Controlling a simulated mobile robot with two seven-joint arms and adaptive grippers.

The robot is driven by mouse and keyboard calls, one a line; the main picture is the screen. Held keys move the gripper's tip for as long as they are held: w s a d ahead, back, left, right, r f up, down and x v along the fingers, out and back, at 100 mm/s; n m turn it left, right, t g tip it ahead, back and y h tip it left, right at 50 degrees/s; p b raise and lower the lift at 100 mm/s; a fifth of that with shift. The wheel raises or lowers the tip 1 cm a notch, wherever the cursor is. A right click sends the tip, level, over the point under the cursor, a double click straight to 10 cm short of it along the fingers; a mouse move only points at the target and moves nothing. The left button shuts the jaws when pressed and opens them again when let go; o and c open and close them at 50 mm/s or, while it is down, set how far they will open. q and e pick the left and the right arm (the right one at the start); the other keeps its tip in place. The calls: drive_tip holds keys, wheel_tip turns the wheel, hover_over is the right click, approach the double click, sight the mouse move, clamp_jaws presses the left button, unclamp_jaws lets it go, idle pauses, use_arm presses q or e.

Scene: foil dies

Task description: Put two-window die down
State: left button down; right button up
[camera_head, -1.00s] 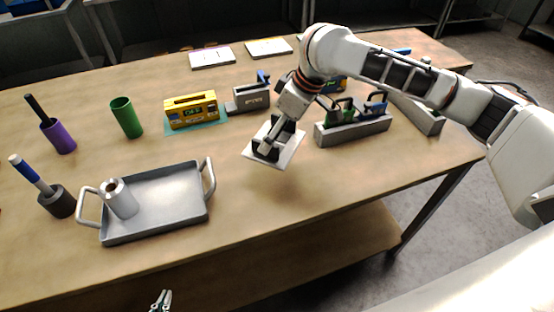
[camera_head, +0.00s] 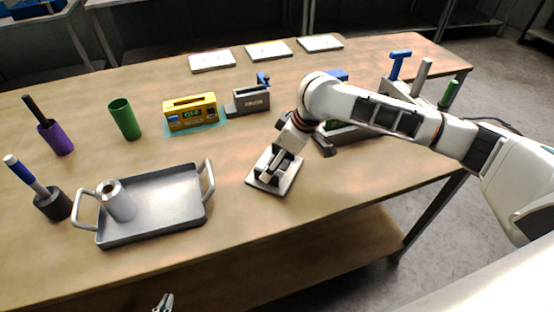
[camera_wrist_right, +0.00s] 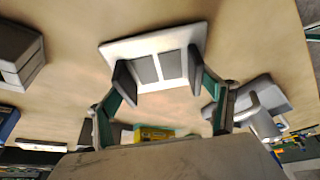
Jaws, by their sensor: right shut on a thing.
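The two-window die (camera_head: 287,185) is a pale plate at the front middle of the table; the right wrist view shows its two grey windows (camera_wrist_right: 159,69) side by side. My right gripper (camera_head: 269,172) is over the die and shut on it, with its dark fingertips (camera_wrist_right: 160,76) on either side of the windows. The die is at or very near the tabletop; I cannot tell whether it touches. My left gripper (camera_head: 164,302) shows only its tips at the bottom edge, away from the table things, and its opening is unclear.
A grey tray (camera_head: 160,222) with a metal cylinder (camera_head: 117,201) stands to the left. Behind are a yellow box (camera_head: 190,113), a grey block (camera_head: 252,103), a green cup (camera_head: 125,119) and white plates (camera_head: 268,51) at the back. My right arm partly hides a holder with tools. Table around the die is clear.

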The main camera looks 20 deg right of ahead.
use_arm(q)
drive_tip(key=shift+r, duration=0.1)
drive_tip(key=shift+r, duration=0.15)
use_arm(e)
drive_tip(key=o, duration=1.4)
drive_tip(key=shift+f, duration=0.15)
use_arm(q)
drive_tip(key=shift+w, duration=0.1)
use_arm(e)
drive_tip(key=shift+o, duration=0.2)
use_arm(q)
drive_tip(key=shift+s+a+r+y+p, duration=0.3)
drive_tip(key=shift+a+p, duration=0.25)
drive_tip(key=shift+p, duration=0.45)
use_arm(e)
drive_tip(key=v, duration=1.2)
use_arm(q)
drive_tip(key=shift+d, duration=0.15)
